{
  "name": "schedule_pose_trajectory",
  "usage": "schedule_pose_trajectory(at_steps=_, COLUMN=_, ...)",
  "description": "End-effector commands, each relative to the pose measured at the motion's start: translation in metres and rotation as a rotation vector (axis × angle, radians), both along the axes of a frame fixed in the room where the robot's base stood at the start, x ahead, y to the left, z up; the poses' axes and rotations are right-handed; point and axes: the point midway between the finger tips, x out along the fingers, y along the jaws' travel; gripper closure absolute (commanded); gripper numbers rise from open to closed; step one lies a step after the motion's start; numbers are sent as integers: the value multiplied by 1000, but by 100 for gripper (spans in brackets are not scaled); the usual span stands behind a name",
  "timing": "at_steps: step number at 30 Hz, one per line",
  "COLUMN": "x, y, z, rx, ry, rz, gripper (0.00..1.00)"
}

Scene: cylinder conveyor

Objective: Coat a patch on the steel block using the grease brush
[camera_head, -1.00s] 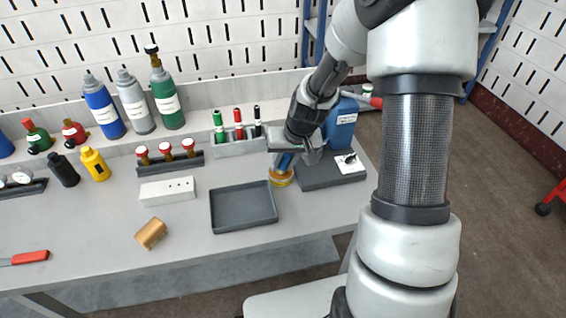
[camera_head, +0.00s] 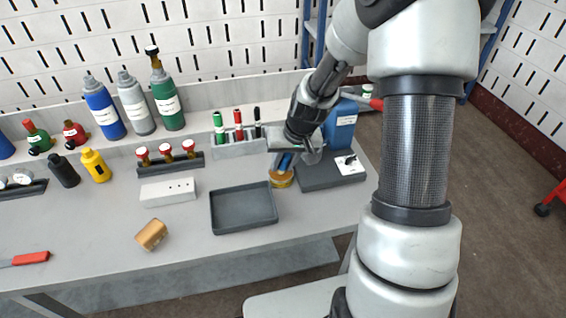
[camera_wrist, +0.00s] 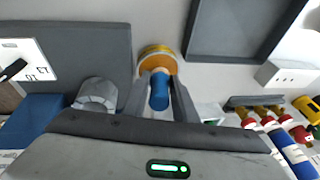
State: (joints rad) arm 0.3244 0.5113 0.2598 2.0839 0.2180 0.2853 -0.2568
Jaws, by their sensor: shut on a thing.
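My gripper (camera_wrist: 158,95) is shut on the blue handle of the grease brush (camera_wrist: 159,92), which also shows in the head view (camera_head: 285,161). The brush points down at a round amber grease pot (camera_wrist: 156,56) on the bench, seen in the head view (camera_head: 281,181) too. The bristles are hidden, so I cannot tell how deep they sit. A dark grey flat block (camera_head: 322,177), possibly the steel block, lies just right of the pot with a white marked card on it; it also shows in the wrist view (camera_wrist: 75,50).
An empty grey tray (camera_head: 243,208) is left of the pot. A blue jug (camera_head: 341,122) stands behind the dark block. A grey cylinder (camera_wrist: 97,95) is close to my gripper. A marker rack (camera_head: 236,147), a white box (camera_head: 168,191) and several bottles are further left.

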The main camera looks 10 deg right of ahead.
Motion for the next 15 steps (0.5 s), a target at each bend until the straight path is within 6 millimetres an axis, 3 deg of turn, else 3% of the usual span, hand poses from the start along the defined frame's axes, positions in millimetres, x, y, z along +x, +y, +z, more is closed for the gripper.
schedule_pose_trajectory(at_steps=15, x=1, y=0, z=47, rx=0, ry=-4, rz=0, gripper=97)
